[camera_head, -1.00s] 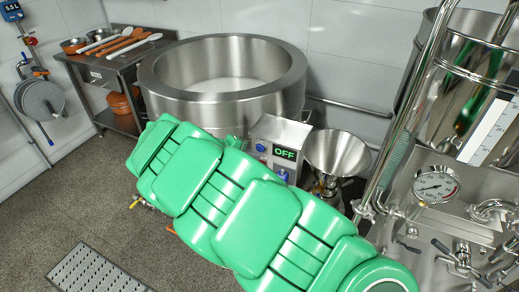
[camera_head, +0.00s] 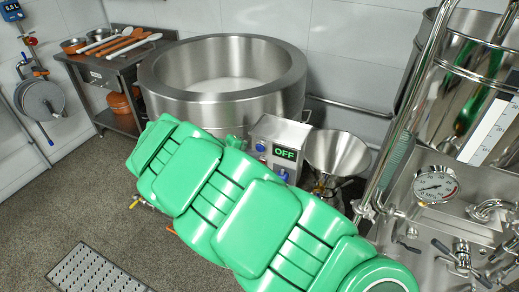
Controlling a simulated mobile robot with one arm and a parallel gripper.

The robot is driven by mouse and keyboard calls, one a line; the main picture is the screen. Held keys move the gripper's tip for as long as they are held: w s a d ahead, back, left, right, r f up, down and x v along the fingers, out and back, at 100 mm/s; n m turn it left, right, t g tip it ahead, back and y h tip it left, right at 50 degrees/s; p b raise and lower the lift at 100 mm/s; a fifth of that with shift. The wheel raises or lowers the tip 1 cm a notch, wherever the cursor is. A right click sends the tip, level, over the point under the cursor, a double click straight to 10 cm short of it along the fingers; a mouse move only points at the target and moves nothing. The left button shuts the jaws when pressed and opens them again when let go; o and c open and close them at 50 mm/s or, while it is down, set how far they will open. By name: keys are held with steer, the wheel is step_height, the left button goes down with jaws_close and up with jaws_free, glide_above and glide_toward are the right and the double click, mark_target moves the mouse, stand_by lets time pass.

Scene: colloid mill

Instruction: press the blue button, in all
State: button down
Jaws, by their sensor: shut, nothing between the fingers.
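The control box (camera_head: 278,148) of the colloid mill stands in the middle, with a display (camera_head: 285,153) reading OFF in green. A small blue button (camera_head: 260,147) sits on its face, left of the display. Another blue part (camera_head: 283,173) shows below the display, close to my arm's edge; I cannot tell what it is. My green arm crosses the front of the view from lower right to the left and covers the lower part of the mill. My gripper is not visible.
A steel funnel (camera_head: 337,152) stands right of the box. A large steel vat (camera_head: 223,107) is behind. A steel machine with a pressure gauge (camera_head: 436,186) fills the right. A side table (camera_head: 88,66) with utensils stands at the back left. Floor is free around the drain grate (camera_head: 96,270).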

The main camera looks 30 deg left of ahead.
steer(key=shift+w, duration=0.15)
steer(key=shift+w, duration=0.3)
steer(key=shift+w, duration=0.45)
stand_by(0.9)
steer(key=shift+s, duration=0.15)
stand_by(0.3)
steer(key=shift+s, duration=0.75)
steer(key=shift+s, duration=0.1)
steer(key=shift+s, duration=2.4)
